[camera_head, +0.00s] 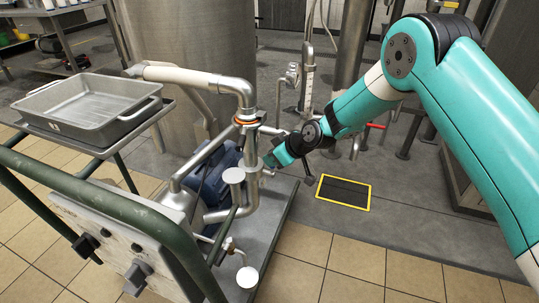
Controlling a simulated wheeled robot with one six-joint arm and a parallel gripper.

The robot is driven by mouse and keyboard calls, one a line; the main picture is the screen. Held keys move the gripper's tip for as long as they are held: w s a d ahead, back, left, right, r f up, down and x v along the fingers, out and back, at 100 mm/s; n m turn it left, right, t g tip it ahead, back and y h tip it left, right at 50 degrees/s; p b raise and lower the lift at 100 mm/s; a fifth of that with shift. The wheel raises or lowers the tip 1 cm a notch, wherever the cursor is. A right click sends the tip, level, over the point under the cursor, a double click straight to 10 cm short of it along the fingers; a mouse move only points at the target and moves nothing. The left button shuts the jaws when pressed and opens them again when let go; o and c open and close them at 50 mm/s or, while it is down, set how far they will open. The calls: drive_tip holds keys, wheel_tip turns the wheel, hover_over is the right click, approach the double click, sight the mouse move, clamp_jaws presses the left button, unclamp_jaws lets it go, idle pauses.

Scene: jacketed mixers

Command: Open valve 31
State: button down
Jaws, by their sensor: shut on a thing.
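My gripper (269,163) is at the end of my teal arm, close against the right side of the vertical steel pipe (251,165) on the pump skid. It appears shut on a small valve handle there, but the handle is mostly hidden by the jaws. Just above is a pipe joint with an orange ring (249,122). Two round white discs, one beside the pipe (234,175) and one lower down (247,277), show no number I can read. I cannot read which valve is 31 or tell how far the held valve is turned.
A green-railed control panel (130,245) with black knobs stands at front left. A grey tray (91,103) rests on a stand behind it. A large steel tank (190,40) is behind the pipes. A yellow-framed floor grate (343,192) and open floor lie right.

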drive_tip(key=shift+d+f, duration=0.15)
drive_tip(key=shift+f, duration=0.1)
drive_tip(key=c, duration=1.1)
unclamp_jaws()
drive_tip(key=shift+o, duration=0.2)
drive_tip(key=shift+r, duration=0.1)
drive_tip(key=shift+r, duration=0.2)
drive_tip(key=p+v, duration=0.3)
drive_tip(key=v, duration=1.4)
